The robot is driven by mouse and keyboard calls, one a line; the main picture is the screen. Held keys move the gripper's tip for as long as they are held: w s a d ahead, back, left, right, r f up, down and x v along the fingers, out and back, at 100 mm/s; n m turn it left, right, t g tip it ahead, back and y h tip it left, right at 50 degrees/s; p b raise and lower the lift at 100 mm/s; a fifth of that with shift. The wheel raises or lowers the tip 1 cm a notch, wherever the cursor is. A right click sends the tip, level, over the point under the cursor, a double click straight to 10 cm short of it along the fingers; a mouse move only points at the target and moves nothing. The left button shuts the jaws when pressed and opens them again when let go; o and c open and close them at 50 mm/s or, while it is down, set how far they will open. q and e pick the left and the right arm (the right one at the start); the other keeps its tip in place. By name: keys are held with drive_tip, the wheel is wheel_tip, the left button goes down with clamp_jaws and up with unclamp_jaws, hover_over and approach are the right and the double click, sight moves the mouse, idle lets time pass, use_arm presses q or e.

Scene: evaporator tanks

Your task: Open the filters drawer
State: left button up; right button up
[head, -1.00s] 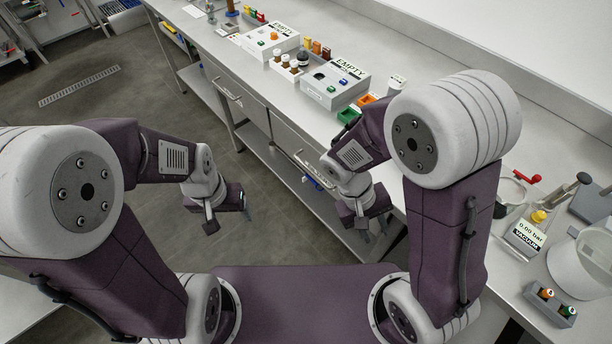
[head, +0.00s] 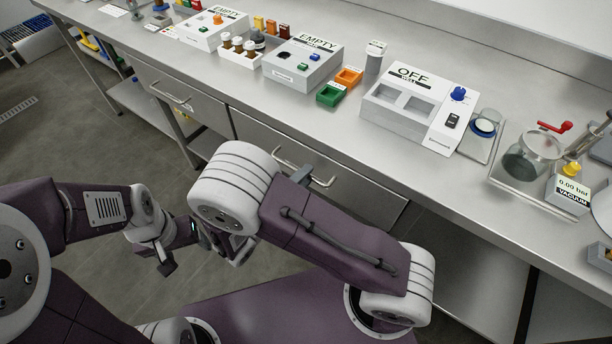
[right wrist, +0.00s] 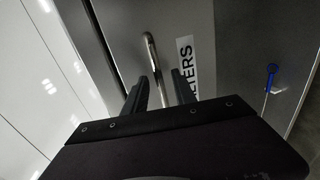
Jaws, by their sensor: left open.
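The filters drawer front (right wrist: 220,25) is grey metal with a white label of which "LTERS" is legible in the right wrist view. Its bar handle (right wrist: 151,52) runs down between the two dark fingers of my right gripper (right wrist: 160,92). The fingers are apart, and I see no contact with the bar. In the head view, a drawer front (head: 365,195) with a bar handle (head: 322,182) shows behind my right arm, flush with the bench. My right gripper is mostly hidden there. My left gripper (head: 182,248) is open and empty above the floor.
Another shut drawer (head: 190,105) with a bar handle lies to the left. The steel benchtop (head: 330,112) holds white boxes marked EMPTY, an OFF unit (head: 405,100), green and orange trays, and glassware. Open floor lies left of the bench.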

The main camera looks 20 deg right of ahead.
drive_tip(key=shift+x, duration=0.75)
clamp_jaws()
idle(0.9)
